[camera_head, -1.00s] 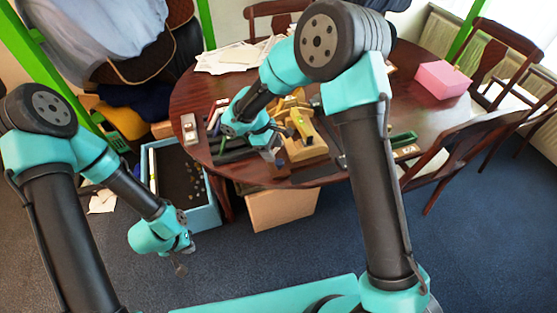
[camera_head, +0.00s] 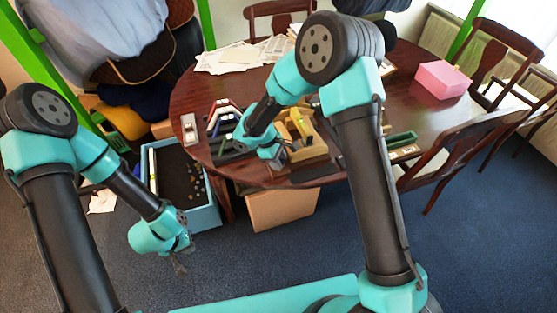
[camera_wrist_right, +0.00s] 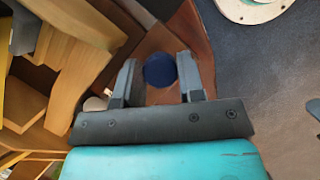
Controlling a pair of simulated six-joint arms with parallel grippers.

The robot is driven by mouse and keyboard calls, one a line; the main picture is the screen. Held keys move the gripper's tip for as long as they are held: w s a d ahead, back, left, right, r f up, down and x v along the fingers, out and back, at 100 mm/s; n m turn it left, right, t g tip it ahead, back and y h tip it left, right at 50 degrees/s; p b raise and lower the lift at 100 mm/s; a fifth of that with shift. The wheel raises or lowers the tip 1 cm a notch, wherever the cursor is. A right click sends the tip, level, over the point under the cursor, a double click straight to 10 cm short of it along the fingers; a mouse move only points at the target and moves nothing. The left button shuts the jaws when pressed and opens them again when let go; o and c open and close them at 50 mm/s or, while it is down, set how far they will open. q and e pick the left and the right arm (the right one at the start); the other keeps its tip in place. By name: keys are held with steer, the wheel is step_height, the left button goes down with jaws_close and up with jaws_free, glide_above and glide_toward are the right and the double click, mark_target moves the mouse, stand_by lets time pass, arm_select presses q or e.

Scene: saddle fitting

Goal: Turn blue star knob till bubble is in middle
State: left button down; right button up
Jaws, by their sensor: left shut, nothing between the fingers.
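A dark blue round knob (camera_wrist_right: 160,70) shows in the right wrist view, between the two fingers of my right gripper (camera_wrist_right: 157,82). The fingers are apart, with a gap on each side of the knob. Its star shape cannot be made out, and I see no bubble. In the head view my right gripper (camera_head: 280,160) is low at the table's front edge, beside a wooden fixture (camera_head: 312,150); its fingers are mostly hidden there. My left gripper (camera_head: 180,264) hangs shut and empty in front of the blue bin, well away from the table.
The wooden fixture's pale blocks (camera_wrist_right: 70,45) stand close on the left in the wrist view. The round table (camera_head: 240,85) carries papers (camera_head: 235,57), a pink box (camera_head: 442,79) and a green tray (camera_head: 401,139). A blue bin (camera_head: 207,217) stands on the floor left of it.

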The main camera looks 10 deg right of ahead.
steer(key=c, duration=0.4)
steer(key=shift+m, duration=0.7)
steer(key=shift+y, duration=0.3)
steer(key=o, duration=0.9)
steer(key=shift+c, duration=0.2)
steer(key=shift+r, duration=0.1)
steer(key=v, duration=1.7)
steer(key=shift+w, duration=0.35)
steer(key=shift+a, duration=0.1)
